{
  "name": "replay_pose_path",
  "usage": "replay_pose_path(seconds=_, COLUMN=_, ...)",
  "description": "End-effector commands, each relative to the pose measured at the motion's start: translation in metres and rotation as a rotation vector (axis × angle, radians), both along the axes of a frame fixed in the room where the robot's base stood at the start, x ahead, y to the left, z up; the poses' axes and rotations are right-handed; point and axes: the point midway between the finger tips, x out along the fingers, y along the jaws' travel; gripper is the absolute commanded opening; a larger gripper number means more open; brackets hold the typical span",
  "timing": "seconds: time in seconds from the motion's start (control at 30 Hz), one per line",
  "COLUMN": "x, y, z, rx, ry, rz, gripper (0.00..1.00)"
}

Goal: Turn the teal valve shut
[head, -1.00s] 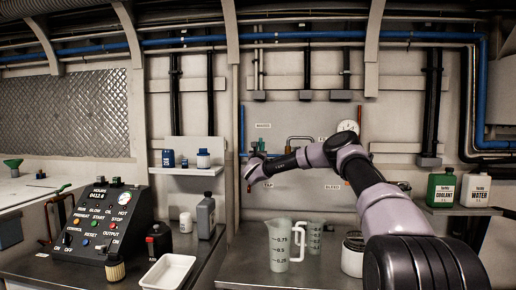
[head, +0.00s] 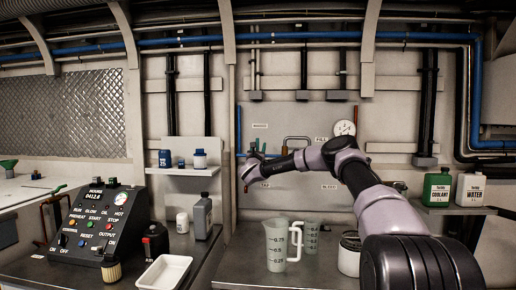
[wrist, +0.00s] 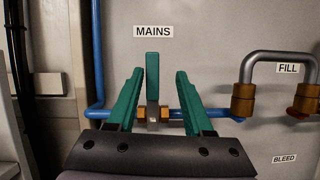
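The teal valve lever (wrist: 152,75) stands upright under the MAINS label in the wrist view, crosswise to the level blue pipe. Its grey stem and brass fittings (wrist: 141,113) sit on that pipe. My gripper (wrist: 159,72) is open, with one teal finger on each side of the lever. A gap shows on both sides, wider on the right, and I see no contact. How deep the fingers reach along the lever is hard to tell. In the head view my gripper (head: 248,170) is at the wall panel, and the valve there is small and partly hidden.
A grey FILL pipe (wrist: 282,57) with brass fittings lies to the right of the valve. The blue pipe (wrist: 96,55) rises on the left. Below, the bench holds a clear jug (head: 277,247), a white tray (head: 164,272) and a control box (head: 98,222).

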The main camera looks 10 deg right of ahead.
Motion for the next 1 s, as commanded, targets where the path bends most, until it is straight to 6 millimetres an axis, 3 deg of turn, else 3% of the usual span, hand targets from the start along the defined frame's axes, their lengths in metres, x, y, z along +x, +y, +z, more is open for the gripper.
replay_pose_path(seconds=0.27, x=-0.006, y=0.004, z=-0.003, rx=0.000, ry=0.001, rz=0.004, gripper=0.51)
replay_pose_path(seconds=0.7, x=-0.076, y=0.027, z=-0.035, rx=0.002, ry=0.002, rz=0.002, gripper=0.51)
replay_pose_path(seconds=1.0, x=-0.094, y=0.033, z=-0.041, rx=0.000, ry=0.000, rz=0.000, gripper=0.51)
